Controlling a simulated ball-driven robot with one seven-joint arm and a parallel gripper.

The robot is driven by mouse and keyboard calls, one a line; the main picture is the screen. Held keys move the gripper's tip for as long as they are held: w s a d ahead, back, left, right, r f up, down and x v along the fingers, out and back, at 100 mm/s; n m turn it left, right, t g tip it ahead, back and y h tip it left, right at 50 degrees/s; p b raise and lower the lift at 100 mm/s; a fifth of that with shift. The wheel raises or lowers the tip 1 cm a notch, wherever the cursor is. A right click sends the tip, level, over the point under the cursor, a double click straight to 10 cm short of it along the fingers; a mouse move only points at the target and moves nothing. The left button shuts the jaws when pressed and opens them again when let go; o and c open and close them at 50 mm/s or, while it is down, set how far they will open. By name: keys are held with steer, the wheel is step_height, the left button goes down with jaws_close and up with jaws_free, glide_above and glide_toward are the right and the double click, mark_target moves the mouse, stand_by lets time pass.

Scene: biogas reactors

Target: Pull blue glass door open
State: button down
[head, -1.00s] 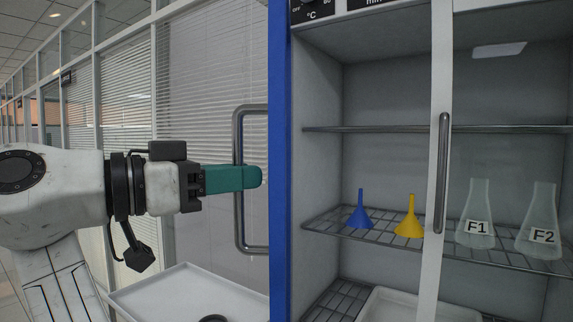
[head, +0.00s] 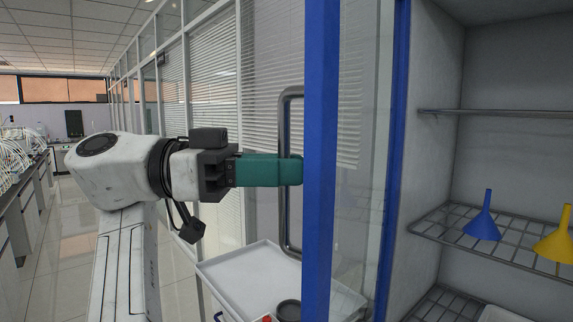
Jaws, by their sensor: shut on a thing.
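The blue glass door (head: 320,160) stands swung partly open at the centre, its blue frame edge toward me and its glass pane behind that edge. Its long metal handle (head: 284,215) is on the left side of the door. My gripper (head: 290,171), with teal fingers, is shut on the upper half of the handle. The fingertips reach around the bar, and the far finger is hidden.
The cabinet interior on the right has wire shelves (head: 500,242) holding a blue funnel (head: 483,222) and a yellow funnel (head: 556,246). A white tray (head: 245,280) stands low behind the handle. Open floor (head: 75,240) lies at the left, beside a lab bench.

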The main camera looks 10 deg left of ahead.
steer(key=shift+w+d+r, duration=0.1)
steer(key=shift+w+d, duration=0.15)
steer(key=c, duration=1.5)
jaws_free()
steer(key=shift+o, duration=1.4)
steer(key=shift+d, duration=0.2)
steer(key=shift+a, duration=0.1)
steer(key=shift+s+a, duration=0.1)
steer(key=shift+a, duration=0.05)
